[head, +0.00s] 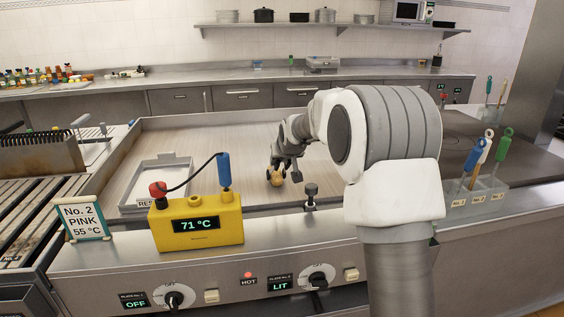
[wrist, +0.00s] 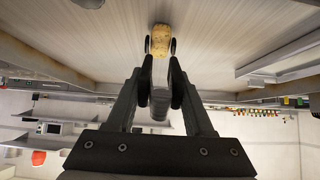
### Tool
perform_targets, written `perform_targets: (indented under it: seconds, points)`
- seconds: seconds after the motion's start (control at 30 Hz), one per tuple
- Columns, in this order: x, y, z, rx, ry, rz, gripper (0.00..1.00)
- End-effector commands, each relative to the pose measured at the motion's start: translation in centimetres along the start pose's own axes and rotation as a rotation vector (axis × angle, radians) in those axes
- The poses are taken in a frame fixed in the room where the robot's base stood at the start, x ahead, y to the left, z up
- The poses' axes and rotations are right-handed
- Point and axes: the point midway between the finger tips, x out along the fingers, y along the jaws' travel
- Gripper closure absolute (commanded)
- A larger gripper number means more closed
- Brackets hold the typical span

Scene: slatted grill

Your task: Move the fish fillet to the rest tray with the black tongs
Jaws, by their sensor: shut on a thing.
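My gripper (head: 287,156) is over the steel griddle plate, shut on the tongs. In the wrist view its fingers (wrist: 162,92) close on the grey body of the tongs (wrist: 160,72), which have dark tips. The golden-brown fish fillet (wrist: 160,40) sits between the tips, which show on both sides of it. The fillet also shows in the head view (head: 277,181), below my gripper. I cannot tell whether it touches the plate. The rest tray (head: 158,180) is to the left on the same plate and looks empty.
A yellow thermometer box (head: 197,227) reading 71 °C, with red and blue probes, stands in front of the tray. A sign (head: 82,218) reads No. 2 PINK 55 °C. A holder (head: 478,200) with coloured-handled tools stands right. The plate between fillet and tray looks clear.

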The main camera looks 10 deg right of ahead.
Motion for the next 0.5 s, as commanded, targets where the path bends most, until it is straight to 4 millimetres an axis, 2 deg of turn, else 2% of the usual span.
perform_targets:
  seconds: [0.03, 0.5]
  points:
    - [-0.6, 0.0, -0.7, 0.000, 0.004, 0.000, 1.00]
    - [-3.2, -0.1, -3.5, -0.001, 0.005, 0.000, 1.00]
